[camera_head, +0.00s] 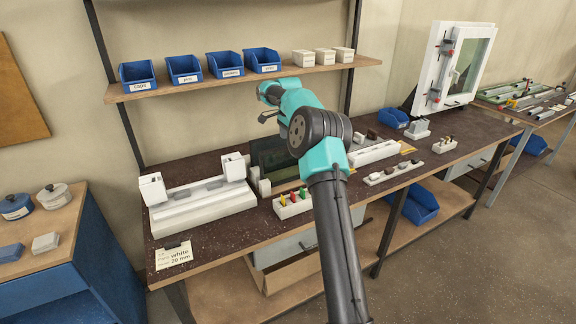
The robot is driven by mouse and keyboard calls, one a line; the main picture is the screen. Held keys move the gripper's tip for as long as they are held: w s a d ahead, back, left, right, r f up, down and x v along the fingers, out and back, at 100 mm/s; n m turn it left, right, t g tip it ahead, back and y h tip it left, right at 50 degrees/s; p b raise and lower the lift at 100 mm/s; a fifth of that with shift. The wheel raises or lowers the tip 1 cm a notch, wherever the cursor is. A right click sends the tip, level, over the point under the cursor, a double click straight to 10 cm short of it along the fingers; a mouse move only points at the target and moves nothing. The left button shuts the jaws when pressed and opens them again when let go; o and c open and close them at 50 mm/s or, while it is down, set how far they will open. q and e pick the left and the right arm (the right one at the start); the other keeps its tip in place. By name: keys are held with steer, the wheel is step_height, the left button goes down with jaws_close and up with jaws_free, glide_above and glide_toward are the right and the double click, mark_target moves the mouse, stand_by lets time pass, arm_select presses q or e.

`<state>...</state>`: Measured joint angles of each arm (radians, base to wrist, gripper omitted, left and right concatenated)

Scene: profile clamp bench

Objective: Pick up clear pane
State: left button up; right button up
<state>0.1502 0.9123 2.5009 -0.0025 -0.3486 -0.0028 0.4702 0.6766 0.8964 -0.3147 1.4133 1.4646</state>
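A dark, see-through-looking pane (268,154) stands upright in a low pale holder (264,187) at the middle of the bench, partly hidden behind my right arm. I cannot tell for certain whether it is the clear pane. My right gripper (264,108) is above and in front of this pane, near the shelf's front edge. Its fingertips are small and dark, so whether it is open or shut does not show. No held object can be made out. My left gripper is not in view.
A white clamp fixture (203,209) stands left on the bench, beside a label card (174,255). A tray of coloured parts (292,205) lies in front of the pane. Blue bins (184,70) line the shelf above. A white window frame (435,75) stands at the right.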

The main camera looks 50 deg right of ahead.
mark_target(288, 164)
steer(key=shift+f, duration=0.95)
steer(key=f, duration=0.5)
steer(key=shift+w, duration=0.2)
jaws_close()
